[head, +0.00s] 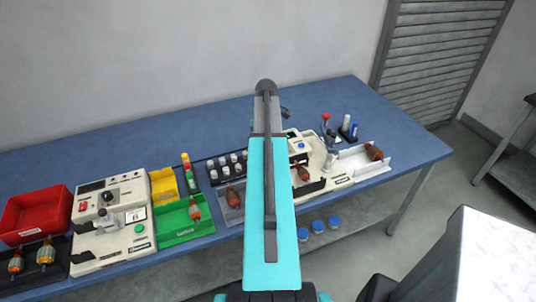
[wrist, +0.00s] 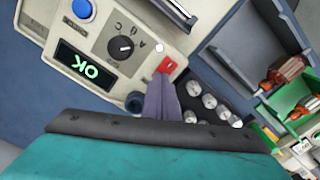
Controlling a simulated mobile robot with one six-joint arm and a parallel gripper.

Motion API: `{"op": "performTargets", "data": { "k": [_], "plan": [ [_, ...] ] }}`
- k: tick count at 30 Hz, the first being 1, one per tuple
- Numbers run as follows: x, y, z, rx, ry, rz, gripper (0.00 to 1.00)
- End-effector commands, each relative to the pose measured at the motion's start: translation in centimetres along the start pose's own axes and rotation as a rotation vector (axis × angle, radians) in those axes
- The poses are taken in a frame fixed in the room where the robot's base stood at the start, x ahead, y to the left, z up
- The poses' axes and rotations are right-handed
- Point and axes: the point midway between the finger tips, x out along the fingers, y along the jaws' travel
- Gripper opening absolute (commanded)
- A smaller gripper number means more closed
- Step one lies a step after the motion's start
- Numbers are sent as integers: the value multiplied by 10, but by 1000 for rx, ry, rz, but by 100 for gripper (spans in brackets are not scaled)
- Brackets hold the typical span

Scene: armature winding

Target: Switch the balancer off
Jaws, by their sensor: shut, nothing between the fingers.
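A cream machine (wrist: 107,60) fills the upper left of the wrist view. It has a blue button (wrist: 82,8), a black lettered knob (wrist: 120,47), a dark display (wrist: 82,66) reading OK, and a red switch (wrist: 166,65) at its edge. My gripper (wrist: 163,85) is shut and empty, its tips just beside the red switch; I cannot tell whether they touch. In the head view this machine (head: 339,181) stands right of my arm, which partly covers it. Another cream machine (head: 112,228) stands at left. I cannot read which is labelled balancer.
Several grey cylinders (wrist: 209,101) stand in a black rack beside the red switch. On the blue table (head: 190,130) are a red bin (head: 35,212), a green bin (head: 178,222), a yellow bin (head: 163,184) and a white tray (head: 352,163). The back of the table is mostly clear.

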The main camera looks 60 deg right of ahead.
Motion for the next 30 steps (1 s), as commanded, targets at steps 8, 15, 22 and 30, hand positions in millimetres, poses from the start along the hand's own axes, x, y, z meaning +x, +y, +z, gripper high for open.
{"op": "performTargets", "data": {
  "k": [8, 15, 22, 30],
  "plan": [
    [3, 0, 0, 0, 0, 0, 0],
    [5, 0, 0, 0, 0, 0, 0],
    [8, 0, 0, 0, 0, 0, 0],
    [10, 0, 0, -1, 0, 0, 0]
  ]
}}
